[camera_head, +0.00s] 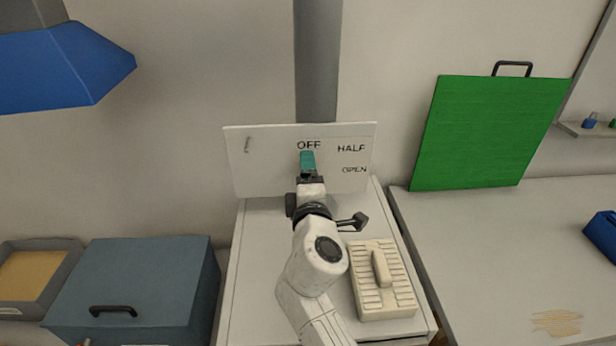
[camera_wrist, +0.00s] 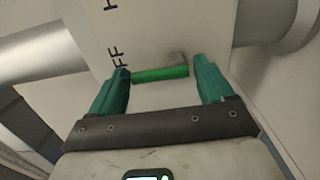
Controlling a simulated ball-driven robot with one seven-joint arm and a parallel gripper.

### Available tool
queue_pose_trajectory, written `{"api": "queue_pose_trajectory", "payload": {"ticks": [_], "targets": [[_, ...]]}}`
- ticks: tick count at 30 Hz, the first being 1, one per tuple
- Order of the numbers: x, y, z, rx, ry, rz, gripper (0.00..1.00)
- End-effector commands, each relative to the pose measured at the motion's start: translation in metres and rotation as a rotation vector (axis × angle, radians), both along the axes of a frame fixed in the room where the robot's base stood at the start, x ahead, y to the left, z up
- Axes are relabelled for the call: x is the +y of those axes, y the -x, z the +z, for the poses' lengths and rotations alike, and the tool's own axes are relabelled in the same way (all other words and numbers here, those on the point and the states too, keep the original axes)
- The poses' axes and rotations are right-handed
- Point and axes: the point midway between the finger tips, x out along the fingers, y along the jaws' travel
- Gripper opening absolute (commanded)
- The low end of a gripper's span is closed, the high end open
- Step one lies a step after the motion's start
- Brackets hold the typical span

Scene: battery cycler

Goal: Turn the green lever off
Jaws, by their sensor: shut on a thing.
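A white panel (camera_head: 262,170) stands upright on the white cabinet, with the printed words OFF (camera_head: 309,145), HALF (camera_head: 351,148) and OPEN (camera_head: 354,170). My gripper (camera_head: 307,156) is at the panel, just below the word OFF. In the wrist view the green lever (camera_wrist: 160,75) lies crosswise between the two teal fingers of my gripper (camera_wrist: 161,66), which is shut on it. One end of the lever is beside the letters FF, and a grey mount shows at its other end. In the head view my gripper and arm hide the lever.
A cream ribbed block (camera_head: 398,290) with a handle sits on the cabinet, right of my arm. A blue-grey box (camera_head: 140,270) stands to the left. A green board (camera_head: 480,135) leans against the wall at right. The right table (camera_head: 470,240) has free room.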

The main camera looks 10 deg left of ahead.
Motion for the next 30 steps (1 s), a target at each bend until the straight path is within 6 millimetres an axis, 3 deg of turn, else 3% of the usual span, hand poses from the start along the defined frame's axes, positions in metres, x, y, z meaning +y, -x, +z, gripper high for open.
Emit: {"api": "queue_pose_trajectory", "payload": {"ticks": [5, 6, 12, 22, 30], "targets": [[0.001, 0.001, -0.002, 0.001, 0.004, 0.002, 0.5], [0.001, 0.001, -0.002, 0.001, 0.004, 0.002, 0.82], [0.001, 0.001, -0.001, 0.0, 0.002, 0.002, 1.0], [-0.001, 0.006, -0.002, 0.002, 0.001, 0.0, 1.0], [-0.012, 0.044, -0.003, 0.003, -0.001, 0.002, 1.0]]}}
